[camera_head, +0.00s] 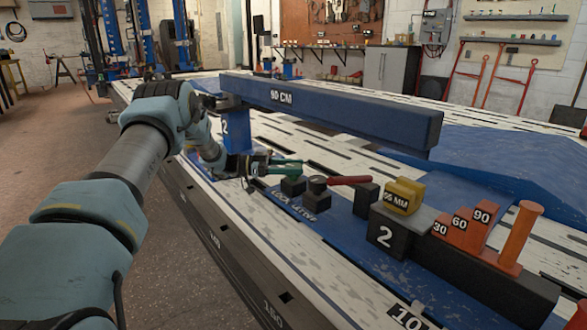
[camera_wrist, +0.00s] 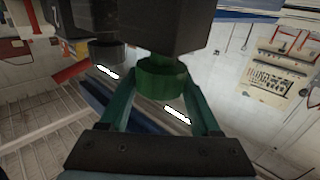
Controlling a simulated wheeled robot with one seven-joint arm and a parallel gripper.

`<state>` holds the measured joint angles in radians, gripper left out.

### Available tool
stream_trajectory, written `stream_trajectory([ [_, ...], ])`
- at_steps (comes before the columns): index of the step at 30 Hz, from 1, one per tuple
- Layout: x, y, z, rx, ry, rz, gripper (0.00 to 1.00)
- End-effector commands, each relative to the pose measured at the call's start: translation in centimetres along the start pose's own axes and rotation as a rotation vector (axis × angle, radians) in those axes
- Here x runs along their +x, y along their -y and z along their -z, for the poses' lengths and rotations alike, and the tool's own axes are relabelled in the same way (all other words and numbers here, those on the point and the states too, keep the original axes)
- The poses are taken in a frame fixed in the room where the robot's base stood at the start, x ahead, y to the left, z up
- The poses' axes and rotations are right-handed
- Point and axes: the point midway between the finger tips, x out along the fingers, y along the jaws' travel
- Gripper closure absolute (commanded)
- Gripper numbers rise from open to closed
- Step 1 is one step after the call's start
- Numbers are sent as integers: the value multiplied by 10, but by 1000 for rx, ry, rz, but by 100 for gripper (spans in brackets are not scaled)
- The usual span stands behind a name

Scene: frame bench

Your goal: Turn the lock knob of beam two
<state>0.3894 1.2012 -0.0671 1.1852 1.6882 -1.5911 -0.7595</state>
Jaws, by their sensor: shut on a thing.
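Beam two is the long blue beam (camera_head: 340,112) marked 90 CM, resting on a blue post marked 2 (camera_head: 229,125) in the head view. My gripper (camera_head: 290,167) is low beside that post, its green fingers over a small black block (camera_head: 292,186). In the wrist view the fingers of my gripper (camera_wrist: 163,100) are shut on a round green knob (camera_wrist: 162,78), one on each side. A dark block (camera_wrist: 180,25) adjoins the knob. In the head view the fingers mostly hide the knob.
A red lever (camera_head: 348,180) on a second black block (camera_head: 316,201) is close to the right of my gripper. A yellow 55 MM block (camera_head: 403,196) sits on a stand marked 2 (camera_head: 392,238). Orange steps marked 30, 60, 90 (camera_head: 467,232) and an orange post (camera_head: 520,235) are farther right.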

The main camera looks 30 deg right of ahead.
Motion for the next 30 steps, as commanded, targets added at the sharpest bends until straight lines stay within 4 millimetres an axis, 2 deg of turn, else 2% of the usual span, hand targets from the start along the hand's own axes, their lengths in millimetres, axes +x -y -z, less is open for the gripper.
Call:
stream_trajectory([
  [2, 1, 0, -5, 5, 0, -73, 92],
  [12, 1, -1, -4, 5, -1, -275, 91],
  [30, 1, -1, 0, 3, -4, -409, 91],
])
